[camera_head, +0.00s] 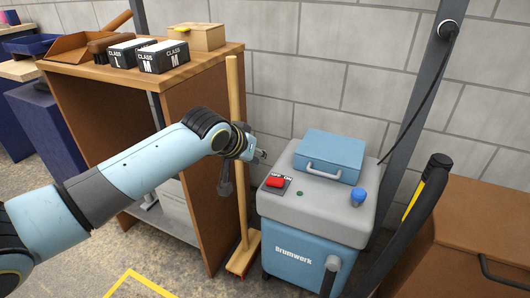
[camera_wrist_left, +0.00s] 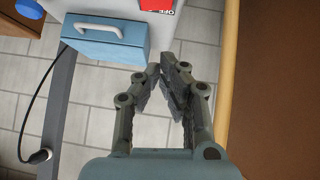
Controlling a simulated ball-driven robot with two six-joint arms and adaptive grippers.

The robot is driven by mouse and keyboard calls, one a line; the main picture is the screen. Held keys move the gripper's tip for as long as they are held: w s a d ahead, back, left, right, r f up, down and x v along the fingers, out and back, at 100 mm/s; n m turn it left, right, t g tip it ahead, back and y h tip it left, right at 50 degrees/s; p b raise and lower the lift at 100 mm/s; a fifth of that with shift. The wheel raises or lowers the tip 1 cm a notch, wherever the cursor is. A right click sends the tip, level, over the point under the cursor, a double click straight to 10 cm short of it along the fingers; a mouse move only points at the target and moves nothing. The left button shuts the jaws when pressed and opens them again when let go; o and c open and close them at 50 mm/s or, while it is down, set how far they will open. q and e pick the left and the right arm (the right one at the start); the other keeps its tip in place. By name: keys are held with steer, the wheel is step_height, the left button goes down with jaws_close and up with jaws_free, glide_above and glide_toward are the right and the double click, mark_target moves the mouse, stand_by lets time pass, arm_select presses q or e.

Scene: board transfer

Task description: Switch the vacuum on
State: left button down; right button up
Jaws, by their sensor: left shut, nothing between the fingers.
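In the left wrist view, the closed fingers (camera_wrist_left: 166,74) point toward the vacuum's edge, and part of the red switch (camera_wrist_left: 157,4) shows at the top. My right gripper is out of view.
A blue lidded box with a handle (camera_head: 330,155) and a blue knob (camera_head: 358,196) are on the vacuum's top. A broom (camera_head: 240,130) leans against the wooden bench (camera_head: 190,75) beside my left arm. A black pole with a yellow band (camera_head: 427,190) stands at right.

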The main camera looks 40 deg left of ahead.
arm_select(q)
steer(key=shift+s+r, duration=0.5)
steer(key=shift+s, duration=0.05)
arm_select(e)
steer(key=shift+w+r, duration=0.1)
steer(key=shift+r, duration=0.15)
arm_select(q)
steer(key=shift+w, duration=0.1)
step_height(320, 180, up, 4)
steer(key=w+f+n+t+y, duration=0.1)
steer(key=w+n+t, duration=0.1)
steer(key=s+d+f+t+b, duration=0.3)
steer(key=s+f+b, duration=0.2)
steer(key=b, duration=0.7)
step_height(320, 180, down, 2)
steer(key=shift+f+m+t+y, duration=0.25)
steer(key=shift+m+t+y, duration=0.15)
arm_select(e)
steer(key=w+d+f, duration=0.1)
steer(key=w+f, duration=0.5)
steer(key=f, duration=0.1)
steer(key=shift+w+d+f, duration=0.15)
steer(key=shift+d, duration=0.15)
arm_select(q)
steer(key=shift+s+d, duration=0.1)
